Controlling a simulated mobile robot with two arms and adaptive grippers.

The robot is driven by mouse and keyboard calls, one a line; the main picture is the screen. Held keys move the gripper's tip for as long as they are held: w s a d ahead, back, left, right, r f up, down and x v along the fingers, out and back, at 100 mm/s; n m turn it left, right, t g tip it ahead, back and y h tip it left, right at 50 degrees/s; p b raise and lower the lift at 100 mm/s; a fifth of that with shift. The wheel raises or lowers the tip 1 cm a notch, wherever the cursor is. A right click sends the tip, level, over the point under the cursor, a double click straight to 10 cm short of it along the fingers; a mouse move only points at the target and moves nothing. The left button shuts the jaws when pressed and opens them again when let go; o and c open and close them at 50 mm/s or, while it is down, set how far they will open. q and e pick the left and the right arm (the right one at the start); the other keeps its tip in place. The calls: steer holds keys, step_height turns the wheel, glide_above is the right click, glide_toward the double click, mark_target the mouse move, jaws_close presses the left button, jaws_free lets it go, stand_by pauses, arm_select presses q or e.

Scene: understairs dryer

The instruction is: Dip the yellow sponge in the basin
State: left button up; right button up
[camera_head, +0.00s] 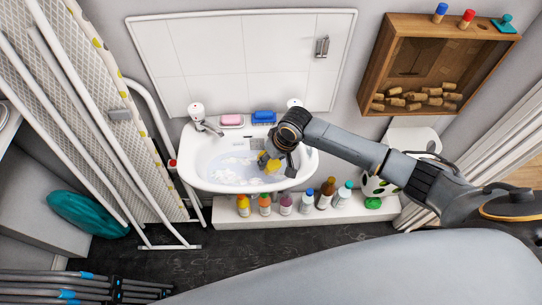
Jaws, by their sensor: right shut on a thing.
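The white basin (190,168) is mounted on the wall in the middle of the view and holds pale bluish, foamy water (232,168). My right gripper (276,161) reaches over the basin from the right, pointing down. It is shut on the yellow sponge (273,167), which is partly hidden by the fingers. The sponge is over the right part of the water; I cannot tell whether it touches the surface. My left gripper is not in view.
A pink item (232,120) and a blue brush (263,117) lie on the basin's back ledge beside the tap (205,122). Several bottles (286,204) line a low ledge below. A folded ironing board (110,110) stands at left. A wooden box with corks (437,60) hangs at upper right.

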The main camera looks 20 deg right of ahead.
mark_target(271, 168)
steer(key=shift+f+b, duration=1.2)
steer(key=shift+f, duration=1.45)
steer(key=shift+r, duration=0.1)
step_height(271, 168, up, 14)
steer(key=p, duration=1.5)
stand_by(0.5)
step_height(271, 168, up, 4)
steer(key=p, duration=0.2)
steer(key=shift+p, duration=0.35)
stand_by(0.5)
